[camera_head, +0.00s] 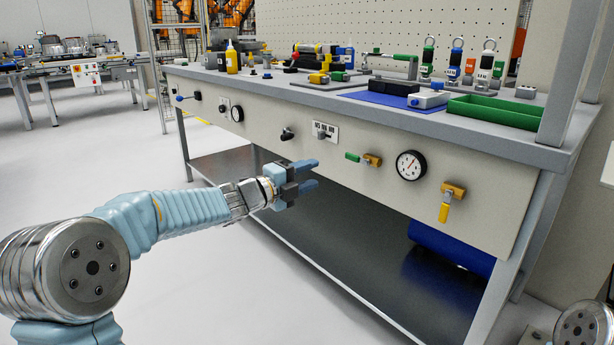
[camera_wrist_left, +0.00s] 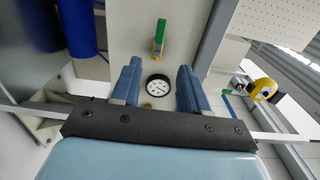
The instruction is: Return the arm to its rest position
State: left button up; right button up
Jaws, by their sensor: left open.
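My left arm comes in from the left in the head view, stretched out toward the front panel of the workbench (camera_head: 330,165). My left gripper (camera_head: 307,175) is open, with its blue fingers apart and nothing between them. My right gripper is not in view.
The panel carries a pressure gauge (camera_head: 410,165), a green-handled valve (camera_head: 362,159), a yellow-handled valve (camera_head: 446,203) and several knobs. The bench top holds a green tray (camera_head: 495,111) and tools. A blue tank (camera_head: 450,246) lies beneath. Floor left of the bench is clear.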

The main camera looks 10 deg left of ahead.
pick_arm(q)
jog(key=s+d+f+n+g+y+p, duration=0.1)
jog(key=s+f+n+g+y+p, duration=0.15)
jog(key=f+n, duration=0.75)
jog(key=s+d+f+n+g+y+p, duration=0.1)
jog(key=s+f+n+g+y+p, duration=0.2)
jog(key=f, duration=1.3)
jog(key=s+d+f+n+g+p, duration=0.1)
jog(key=s+f+n+g+p, duration=0.15)
jog(key=s+f+n, duration=0.65)
jog(key=s+d+f+n+g+p, duration=0.1)
jog(key=s+f+n+g, duration=0.1)
jog(key=s, duration=0.8)
jog(key=s+f+n+g+y+p, duration=0.1)
jog(key=s+f, duration=0.4)
jog(key=s, duration=0.6)
jog(key=n+g+p, duration=0.1)
jog(key=n+g, duration=0.1)
jog(key=shift+s+d+f+g, duration=0.2)
jog(key=shift+s+d+g, duration=0.1)
jog(key=shift+d+g, duration=0.1)
